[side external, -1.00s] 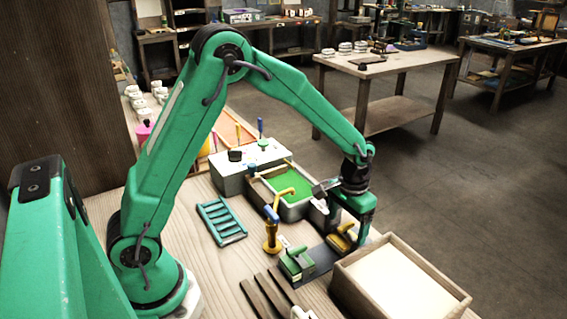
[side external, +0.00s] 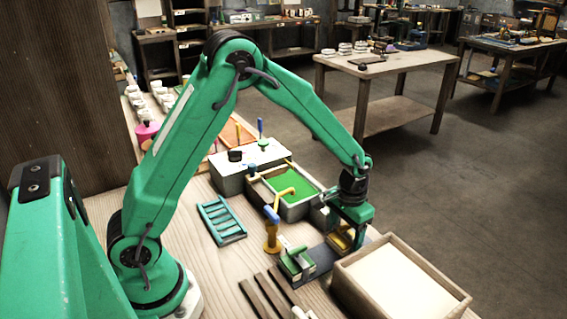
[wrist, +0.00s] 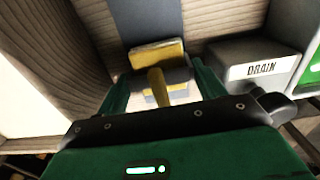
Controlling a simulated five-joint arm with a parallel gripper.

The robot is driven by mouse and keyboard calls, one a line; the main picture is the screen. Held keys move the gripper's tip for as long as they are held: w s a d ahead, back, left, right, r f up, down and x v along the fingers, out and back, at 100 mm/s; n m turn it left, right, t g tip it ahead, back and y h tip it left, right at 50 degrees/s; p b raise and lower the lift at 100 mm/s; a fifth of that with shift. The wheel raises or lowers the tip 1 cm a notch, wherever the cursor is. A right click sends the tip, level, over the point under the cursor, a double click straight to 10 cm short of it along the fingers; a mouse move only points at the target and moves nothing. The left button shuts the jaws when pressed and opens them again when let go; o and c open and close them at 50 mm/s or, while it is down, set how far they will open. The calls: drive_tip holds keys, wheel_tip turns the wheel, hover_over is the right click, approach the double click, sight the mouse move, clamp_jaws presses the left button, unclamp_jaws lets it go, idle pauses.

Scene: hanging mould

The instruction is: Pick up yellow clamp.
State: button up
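The yellow clamp (side external: 340,243) sits on a dark strip (side external: 318,259) on the wooden bench, partly hidden by my gripper in the side view. In the wrist view the yellow clamp (wrist: 158,55) shows a flat yellow plate, a yellow handle and a grey block. My gripper (side external: 350,236) is low over the clamp, pointing down. In the wrist view my gripper (wrist: 162,82) is open, with one green finger on each side of the clamp's handle and visible gaps between. Contact is not visible.
A green clamp (side external: 297,262) sits on the same strip to the left. A wooden box (side external: 400,285) stands close at the right. Behind are a yellow tap with a blue top (side external: 272,232) and a trough of green liquid (side external: 290,206). A block labelled DRAIN (wrist: 255,65) is nearby.

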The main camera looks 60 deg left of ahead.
sight(347, 225)
drive_tip(key=shift+r, duration=0.1)
drive_tip(key=shift+c, duration=0.2)
drive_tip(key=shift+r, duration=4.95)
